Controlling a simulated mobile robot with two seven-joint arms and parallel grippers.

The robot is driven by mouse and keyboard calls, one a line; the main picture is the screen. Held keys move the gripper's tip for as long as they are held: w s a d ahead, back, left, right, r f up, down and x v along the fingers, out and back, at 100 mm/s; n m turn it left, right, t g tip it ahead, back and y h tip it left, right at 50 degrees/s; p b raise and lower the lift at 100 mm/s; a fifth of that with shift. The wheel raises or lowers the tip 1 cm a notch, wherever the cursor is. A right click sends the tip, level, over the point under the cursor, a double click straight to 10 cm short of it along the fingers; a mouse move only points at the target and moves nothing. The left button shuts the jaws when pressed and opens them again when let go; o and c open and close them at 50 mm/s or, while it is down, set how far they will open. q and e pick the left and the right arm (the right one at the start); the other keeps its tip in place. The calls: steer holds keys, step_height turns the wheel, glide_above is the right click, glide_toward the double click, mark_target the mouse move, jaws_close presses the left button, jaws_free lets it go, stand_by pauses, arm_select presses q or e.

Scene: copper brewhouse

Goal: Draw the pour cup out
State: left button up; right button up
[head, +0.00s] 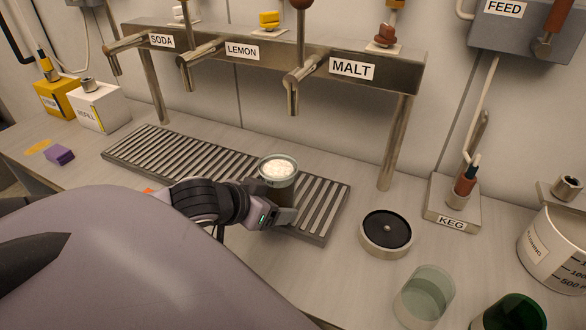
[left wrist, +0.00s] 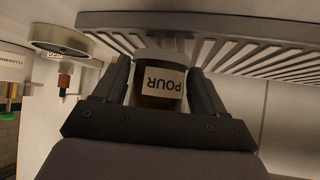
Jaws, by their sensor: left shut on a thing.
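The pour cup (head: 278,170) is a clear cup with dark liquid and white foam on top, upright at the right part of the slatted drip tray (head: 134,166). My left gripper (head: 277,204) is shut around its sides. In the left wrist view the cup's POUR label (left wrist: 163,81) shows upside down between the two fingers (left wrist: 160,90). The cup stands in front of and below the MALT tap (head: 292,97). Whether its base touches the slats is hidden by my gripper. My right gripper is not in view.
A round black-topped disc (head: 386,232) stands right of the tray. A clear glass (head: 424,297), a green glass (head: 512,314), a white jug (head: 556,250) and the KEG block (head: 453,205) are farther right. A purple sponge (head: 60,155) lies at left. Bare counter lies in front of the disc.

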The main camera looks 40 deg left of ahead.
arm_select(q)
steer(key=shift+s+d+r+p, duration=0.1)
steer(key=shift+s+d+p, duration=0.15)
steer(key=shift+s, duration=0.5)
steer(key=shift+s+d+f+p, duration=0.1)
steer(key=shift+s+d+p, duration=0.1)
steer(key=shift+s, duration=0.6)
steer(key=shift+s+d+r+p, duration=0.1)
steer(key=shift+s+d+p, duration=0.15)
steer(key=shift+s, duration=0.5)
steer(key=shift+w, duration=0.1)
steer(key=shift+w+d, duration=0.55)
steer(key=shift+w, duration=0.1)
steer(key=shift+n, duration=0.4)
steer(key=w+d, duration=0.2)
steer(key=w+d+r, duration=0.1)
steer(key=w+d, duration=0.1)
steer(key=shift+w+d+r, duration=0.1)
steer(key=shift+d+r, duration=0.1)
steer(key=shift+d, duration=0.15)
steer(key=w+d+r, duration=0.3)
steer(key=d+r, duration=0.1)
steer(key=d, duration=0.2)
steer(key=shift+w+d+m, duration=0.15)
steer(key=shift+w+m, duration=0.25)
